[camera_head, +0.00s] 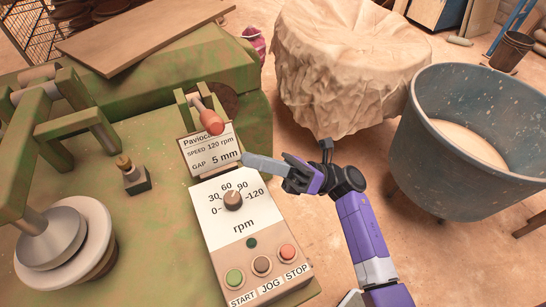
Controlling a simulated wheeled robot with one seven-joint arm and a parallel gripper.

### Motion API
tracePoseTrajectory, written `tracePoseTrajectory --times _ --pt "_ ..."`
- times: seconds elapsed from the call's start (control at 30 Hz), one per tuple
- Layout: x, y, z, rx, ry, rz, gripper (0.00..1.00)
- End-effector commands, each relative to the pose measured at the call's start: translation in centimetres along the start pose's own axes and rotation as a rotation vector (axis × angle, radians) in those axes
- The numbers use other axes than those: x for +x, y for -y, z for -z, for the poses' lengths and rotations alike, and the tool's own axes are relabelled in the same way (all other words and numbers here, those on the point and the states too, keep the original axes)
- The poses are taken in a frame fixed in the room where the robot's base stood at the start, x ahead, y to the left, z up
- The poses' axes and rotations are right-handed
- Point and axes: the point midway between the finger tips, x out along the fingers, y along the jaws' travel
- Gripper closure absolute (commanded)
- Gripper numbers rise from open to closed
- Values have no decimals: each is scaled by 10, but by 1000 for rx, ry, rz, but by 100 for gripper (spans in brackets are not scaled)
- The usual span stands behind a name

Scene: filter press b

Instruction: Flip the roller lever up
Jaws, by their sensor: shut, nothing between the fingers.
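A lever with a reddish rounded end (211,122) sits in a small green bracket at the back of the machine, just above the display plate; it looks like the roller lever. Its end points down toward the front and overlaps the top of the plate in the picture. My gripper (246,160) is shut and empty. Its grey fingertips are at the plate's lower right edge, to the right of and below the lever's end. They look apart from the lever; whether they touch the plate I cannot tell.
The control panel (234,222) has a speed knob (233,199) and START, JOG and STOP buttons below the plate. A small brass-topped post (127,165) and a stacked round pulley (53,238) stand left. A large blue-grey tub (440,165) and a covered heap (345,65) stand right.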

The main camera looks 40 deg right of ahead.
Motion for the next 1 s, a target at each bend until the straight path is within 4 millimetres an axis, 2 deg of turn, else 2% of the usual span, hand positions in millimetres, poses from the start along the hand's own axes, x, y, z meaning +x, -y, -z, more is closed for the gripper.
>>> tracePoseTrajectory --times 0.03,0.13,0.33,0.5,1.0 --pt "13 -3 -2 0 -2 -3 100" --pt "32 -2 -2 0 -1 -1 100" --pt "53 -1 -20 -3 -1 0 100" --pt "60 0 -28 -1 0 1 100" --pt "64 1 -31 5 0 4 100"
